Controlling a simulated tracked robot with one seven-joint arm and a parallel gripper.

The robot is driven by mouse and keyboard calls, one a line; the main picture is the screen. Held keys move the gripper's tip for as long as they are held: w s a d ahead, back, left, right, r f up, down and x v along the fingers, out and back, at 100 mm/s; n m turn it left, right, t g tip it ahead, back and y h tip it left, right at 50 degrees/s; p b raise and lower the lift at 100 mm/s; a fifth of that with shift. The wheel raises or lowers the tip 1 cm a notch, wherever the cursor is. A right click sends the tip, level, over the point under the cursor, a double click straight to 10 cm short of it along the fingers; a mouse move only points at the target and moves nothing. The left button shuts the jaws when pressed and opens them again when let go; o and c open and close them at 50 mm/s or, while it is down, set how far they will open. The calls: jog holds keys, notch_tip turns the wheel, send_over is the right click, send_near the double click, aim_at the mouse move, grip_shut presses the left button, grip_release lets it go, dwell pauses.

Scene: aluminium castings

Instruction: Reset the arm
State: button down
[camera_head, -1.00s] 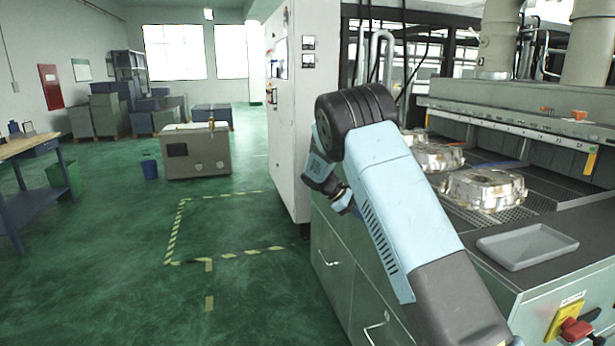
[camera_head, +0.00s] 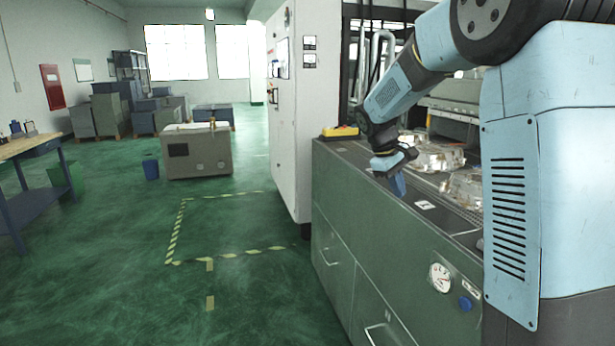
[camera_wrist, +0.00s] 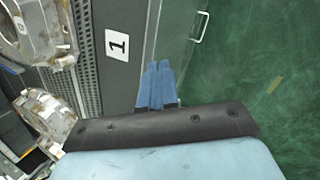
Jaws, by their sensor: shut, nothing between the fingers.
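My gripper (camera_head: 398,184) points down over the front edge of the green machine's dark worktop. Its blue fingers are together with nothing between them. In the wrist view the gripper (camera_wrist: 157,68) also shows shut, above the worktop's edge between a white card marked 1 and the green floor. My light-blue arm reaches across the right side of the head view and hides much of the machine there.
The green machine (camera_head: 372,222) has drawers below. Metal castings (camera_head: 438,157) lie on its grating, and also show in the wrist view (camera_wrist: 48,118). A yellow item (camera_head: 340,132) sits at the worktop's far end beside the white cabinet (camera_head: 290,110).

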jog(key=s+r+m+t+y, duration=0.1)
jog(key=s+r, duration=0.2)
jog(key=s, duration=0.3)
jog(key=s+d+r+m+t+y, duration=0.1)
jog(key=s+r, duration=0.1)
jog(key=s, duration=0.4)
jog(key=s+r+m+t+y, duration=0.1)
jog(key=s+r+m, duration=0.15)
jog(key=s, duration=0.35)
jog(key=s+a+f+m+t+y, duration=0.1)
jog(key=s+f+m+t, duration=0.1)
jog(key=s, duration=1.2)
jog(key=shift+s+f+m, duration=0.15)
jog(key=shift+s+m, duration=0.1)
jog(key=shift+m, duration=0.2)
jog(key=shift+a, duration=0.1)
